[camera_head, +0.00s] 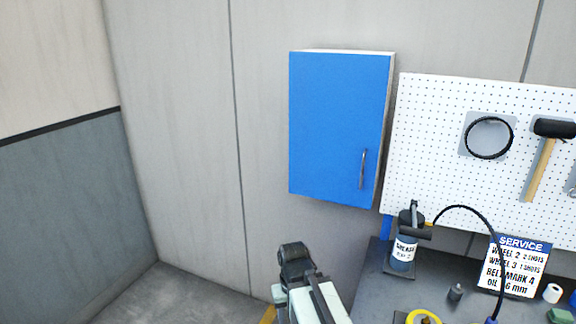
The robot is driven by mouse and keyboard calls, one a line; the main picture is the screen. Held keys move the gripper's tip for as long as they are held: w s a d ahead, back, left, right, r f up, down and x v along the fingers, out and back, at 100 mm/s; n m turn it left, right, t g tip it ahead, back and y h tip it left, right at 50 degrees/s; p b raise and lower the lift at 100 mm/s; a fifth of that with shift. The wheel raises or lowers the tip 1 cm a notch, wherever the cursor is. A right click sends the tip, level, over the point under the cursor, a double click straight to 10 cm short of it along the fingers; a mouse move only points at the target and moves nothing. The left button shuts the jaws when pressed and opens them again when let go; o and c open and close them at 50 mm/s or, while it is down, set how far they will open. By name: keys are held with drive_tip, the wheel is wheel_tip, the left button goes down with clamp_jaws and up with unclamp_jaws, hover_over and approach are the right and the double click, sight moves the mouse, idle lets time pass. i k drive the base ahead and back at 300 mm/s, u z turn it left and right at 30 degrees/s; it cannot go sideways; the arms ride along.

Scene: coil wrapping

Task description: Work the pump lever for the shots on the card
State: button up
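The grease pump (404,252) stands upright on the left of the dark bench, with a white label reading GREASE. Its lever (414,212) rises from the dark top. A black hose arcs from the pump to the right and down to the bench front. Part of my arm shows at bottom centre, left of the bench and apart from the pump; no gripper fingers are visible.
A closed blue cabinet (338,125) hangs above and left of the pump. A white pegboard (430,140) holds a black ring (489,138) and a mallet (543,160). A yellow ring (424,317), a small dark object (455,292) and a white roll (552,293) lie on the bench (375,290).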

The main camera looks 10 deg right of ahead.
sight(414, 232)
drive_tip(key=z, duration=0.15)
drive_tip(key=k, duration=1.4)
drive_tip(key=u, duration=0.9)
drive_tip(key=i, duration=1)
drive_tip(key=z, duration=0.05)
